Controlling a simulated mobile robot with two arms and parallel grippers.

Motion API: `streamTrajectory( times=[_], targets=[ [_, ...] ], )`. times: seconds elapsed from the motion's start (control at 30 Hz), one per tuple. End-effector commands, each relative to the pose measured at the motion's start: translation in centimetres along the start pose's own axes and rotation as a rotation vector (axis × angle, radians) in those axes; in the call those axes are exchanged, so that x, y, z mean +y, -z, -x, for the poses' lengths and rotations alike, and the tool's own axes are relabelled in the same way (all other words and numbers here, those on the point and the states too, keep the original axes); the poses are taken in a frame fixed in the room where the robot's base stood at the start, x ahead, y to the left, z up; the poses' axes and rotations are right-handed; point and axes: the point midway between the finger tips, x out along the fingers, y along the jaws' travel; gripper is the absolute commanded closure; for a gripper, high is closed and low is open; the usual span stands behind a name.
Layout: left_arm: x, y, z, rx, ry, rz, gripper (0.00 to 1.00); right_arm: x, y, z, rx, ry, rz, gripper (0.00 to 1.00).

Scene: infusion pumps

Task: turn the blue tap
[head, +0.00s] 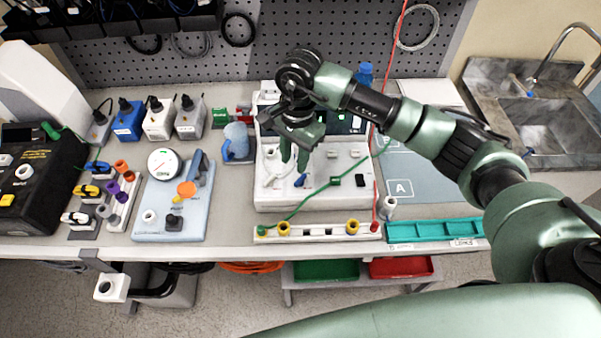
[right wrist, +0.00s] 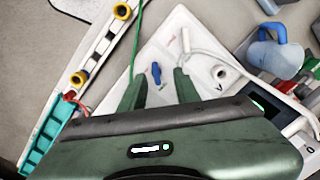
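The blue tap (head: 300,181) is a small blue lever on the sloping front of the white pump unit (head: 330,195). It also shows in the right wrist view (right wrist: 156,73), framed between my fingertips. My right gripper (head: 294,160) is above the panel, pointing down, just behind the tap in the head view. Its two green fingers are apart with nothing held; in the right wrist view, the gripper (right wrist: 159,82) spans both sides of the tap. I cannot tell whether a finger touches it. My left gripper is not in view.
A green line (head: 308,200) crosses the panel beside the tap. A white manifold with yellow knobs (head: 318,231) lies in front, and a red line (head: 377,150) rises at right. A blue jug (head: 237,140) stands left. A grey-blue mat (head: 420,185) lies right.

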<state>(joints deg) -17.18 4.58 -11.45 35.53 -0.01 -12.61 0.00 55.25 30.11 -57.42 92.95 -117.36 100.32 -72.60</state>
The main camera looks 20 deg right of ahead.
Motion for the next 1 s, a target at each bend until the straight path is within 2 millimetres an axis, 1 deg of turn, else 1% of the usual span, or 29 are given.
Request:
streamTrajectory(
  times=[0.03, 0.07, 0.17, 0.4, 0.5, 0.6, 0.73, 0.97, 1.0],
  targets=[
    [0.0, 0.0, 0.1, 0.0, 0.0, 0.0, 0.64, 0.4, 1.0, 0.3, 0.034, -0.021, 0.002, 0.68],
    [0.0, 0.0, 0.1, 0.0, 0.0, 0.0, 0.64, 0.5, 1.4, 0.3, 0.047, -0.029, 0.002, 0.68],
    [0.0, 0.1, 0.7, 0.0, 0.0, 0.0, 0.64, 0.8, 1.7, -0.4, 0.056, -0.042, 0.004, 0.68],
    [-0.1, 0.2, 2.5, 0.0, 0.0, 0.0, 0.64, 0.9, 1.7, -4.1, 0.051, -0.041, 0.002, 0.68],
    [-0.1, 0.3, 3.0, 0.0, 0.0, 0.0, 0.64, 0.9, 1.7, -5.5, 0.05, -0.039, 0.003, 0.68],
    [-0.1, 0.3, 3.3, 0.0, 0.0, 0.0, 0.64, 0.9, 1.8, -6.6, 0.052, -0.037, 0.002, 0.68],
    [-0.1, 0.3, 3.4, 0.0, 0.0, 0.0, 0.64, 0.9, 1.9, -7.3, 0.052, -0.036, 0.003, 0.68],
    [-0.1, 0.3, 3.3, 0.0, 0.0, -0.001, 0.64, 0.9, 1.9, -7.4, 0.052, -0.035, 0.004, 0.68],
    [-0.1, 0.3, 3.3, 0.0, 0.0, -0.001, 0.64, 0.9, 1.9, -7.4, 0.052, -0.035, 0.004, 0.79]
  ],
)
